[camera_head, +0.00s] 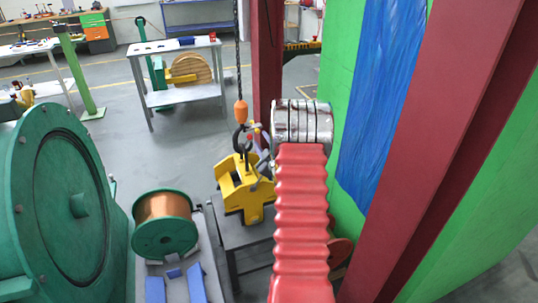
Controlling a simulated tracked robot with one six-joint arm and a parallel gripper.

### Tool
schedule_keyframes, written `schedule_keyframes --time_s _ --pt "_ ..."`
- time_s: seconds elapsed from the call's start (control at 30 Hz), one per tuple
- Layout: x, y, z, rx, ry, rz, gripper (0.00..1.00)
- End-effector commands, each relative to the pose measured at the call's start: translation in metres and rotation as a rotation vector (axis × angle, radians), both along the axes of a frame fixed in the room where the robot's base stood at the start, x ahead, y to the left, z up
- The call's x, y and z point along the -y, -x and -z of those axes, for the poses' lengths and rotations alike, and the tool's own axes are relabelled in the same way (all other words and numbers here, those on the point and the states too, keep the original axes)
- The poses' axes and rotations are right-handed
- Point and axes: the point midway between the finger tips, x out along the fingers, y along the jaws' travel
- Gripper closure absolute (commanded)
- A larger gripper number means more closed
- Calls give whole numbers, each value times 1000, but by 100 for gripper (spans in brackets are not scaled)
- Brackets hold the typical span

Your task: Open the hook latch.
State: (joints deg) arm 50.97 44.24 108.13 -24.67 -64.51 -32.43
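A dark hook (240,139) hangs from an orange fitting (240,111) on a chain. It meets the ring at the top of a yellow lifting clamp (243,190). The latch in the hook's mouth is too small to make out clearly. My gripper (257,141) is right beside the hook, on its right side. My red-sleeved arm and silver wrist cover much of it. Whether its fingers touch the hook or are open or shut does not show.
The yellow clamp is over a dark grey table (235,232). A copper wire spool (164,225) stands to its left, by a large green drum machine (62,200). A dark red column (267,70) and a green wall (345,80) are close on the right. Open floor lies behind.

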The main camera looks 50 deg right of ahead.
Motion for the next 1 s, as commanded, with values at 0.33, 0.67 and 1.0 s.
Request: schedule_keyframes --time_s 0.33,0.67,1.0 --pt "-27 49 0 0 0 1 68" --pt "-44 76 0 0 2 -1 68" --pt "-45 77 0 1 2 -3 68"
